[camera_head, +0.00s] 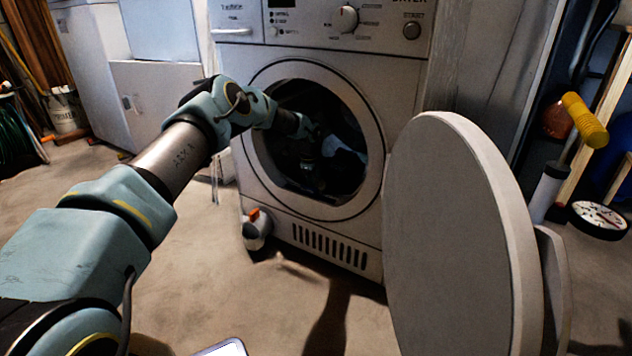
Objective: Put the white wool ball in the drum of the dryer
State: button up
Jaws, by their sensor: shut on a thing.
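The dryer (395,75) faces me with its round door (455,235) swung wide open to the right. My arm reaches from the lower left through the round opening into the dark drum (345,190). My gripper (312,180) is inside the drum, small and dim, pointing down. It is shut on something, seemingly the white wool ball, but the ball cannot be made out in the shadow. A pale bluish patch, perhaps cloth, shows in the drum right of the gripper.
A small grey-white bottle with an orange cap (256,229) stands at the dryer's front left foot. White cabinets stand at the left. The floor in front is mostly clear.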

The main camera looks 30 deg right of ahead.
jog(key=o, duration=1.1)
jog(key=p+v, duration=0.4)
jog(key=v, duration=0.4)
jog(key=shift+r, duration=0.25)
